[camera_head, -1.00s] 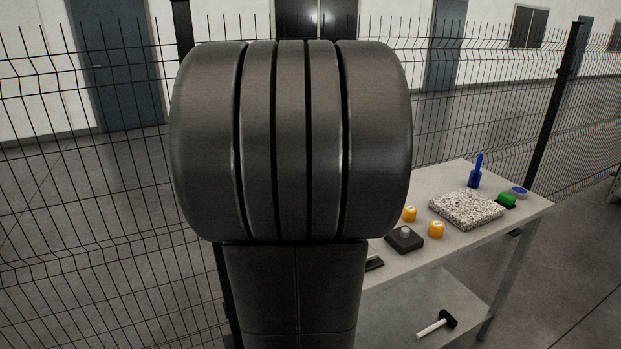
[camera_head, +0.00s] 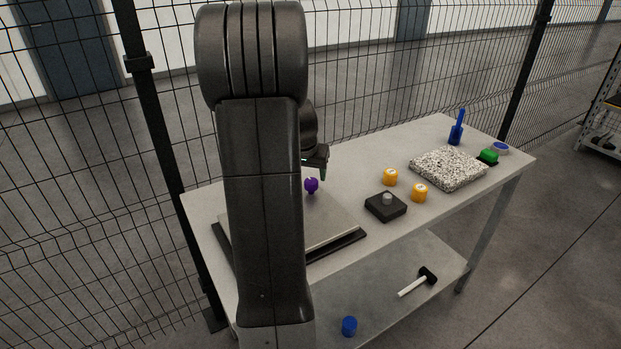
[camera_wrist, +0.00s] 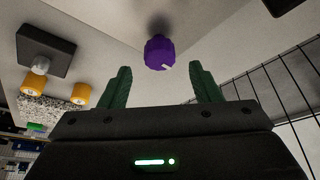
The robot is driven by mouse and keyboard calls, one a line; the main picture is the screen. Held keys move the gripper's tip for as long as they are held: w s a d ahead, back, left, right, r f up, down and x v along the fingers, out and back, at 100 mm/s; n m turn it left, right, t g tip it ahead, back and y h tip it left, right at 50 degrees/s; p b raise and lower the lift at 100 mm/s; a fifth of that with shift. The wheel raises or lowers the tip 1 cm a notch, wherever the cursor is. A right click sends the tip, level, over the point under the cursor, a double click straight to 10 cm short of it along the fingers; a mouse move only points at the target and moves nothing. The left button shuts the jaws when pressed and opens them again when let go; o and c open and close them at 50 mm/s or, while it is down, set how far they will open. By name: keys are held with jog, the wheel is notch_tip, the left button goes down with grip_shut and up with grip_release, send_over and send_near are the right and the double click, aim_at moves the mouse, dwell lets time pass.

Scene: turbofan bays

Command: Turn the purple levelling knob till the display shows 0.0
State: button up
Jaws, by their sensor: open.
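The purple knob (camera_head: 311,185) stands on a grey plate (camera_head: 335,220) with a dark edge on the table, just right of my arm in the head view. In the wrist view the purple knob (camera_wrist: 159,53) lies beyond and between my fingertips, with a white mark on its side. My gripper (camera_wrist: 160,80) is open, its two green fingers apart and not touching the knob. In the head view my gripper (camera_head: 320,165) is close above the knob, partly hidden by my arm. I cannot see a readable display in either view.
A black box with a grey knob (camera_head: 386,205), two yellow cylinders (camera_head: 390,177), a speckled slab (camera_head: 448,169), a green item (camera_head: 488,156) and a blue tool (camera_head: 456,130) share the table (camera_head: 440,215). A mesh fence (camera_head: 370,110) runs behind. A hammer (camera_head: 418,282) and blue cylinder (camera_head: 349,326) lie below.

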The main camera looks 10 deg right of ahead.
aim_at(311, 181)
jog(key=shift+x, duration=2.1)
jog(key=c, duration=1)
